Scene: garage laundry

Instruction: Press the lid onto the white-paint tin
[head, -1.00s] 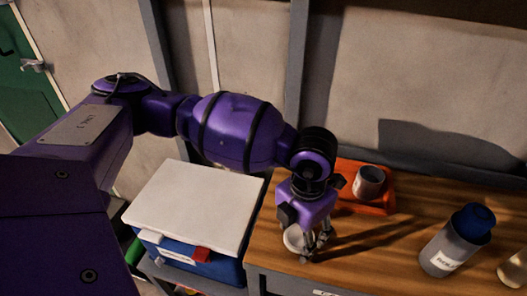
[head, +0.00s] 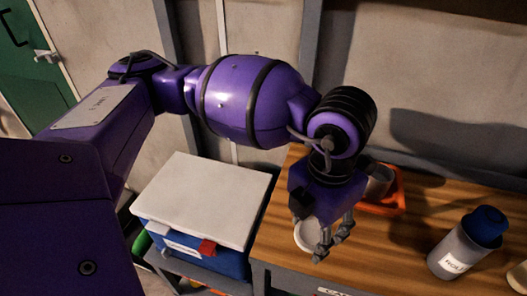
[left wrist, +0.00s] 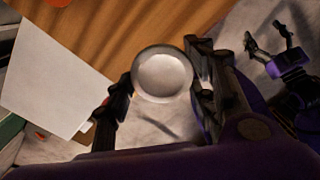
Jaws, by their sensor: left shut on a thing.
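My left gripper (head: 334,240) is shut on a round whitish lid (head: 306,236), over the front left part of the wooden bench. In the left wrist view the lid (left wrist: 163,76) lies face-on between the two fingers. A small grey tin (head: 379,183), which looks like the paint tin, stands in the orange tray behind the gripper. The gripper partly covers it, and no label on it can be read. My right gripper (left wrist: 268,46) shows only in the left wrist view, apart from the lid, with its fingers spread and nothing between them.
A grey canister with a blue top (head: 460,248) stands at the right of the bench (head: 390,245). The orange tray (head: 398,200) is near the wall. A blue box with a white lid (head: 207,198) stands left of the bench. The bench between gripper and canister is clear.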

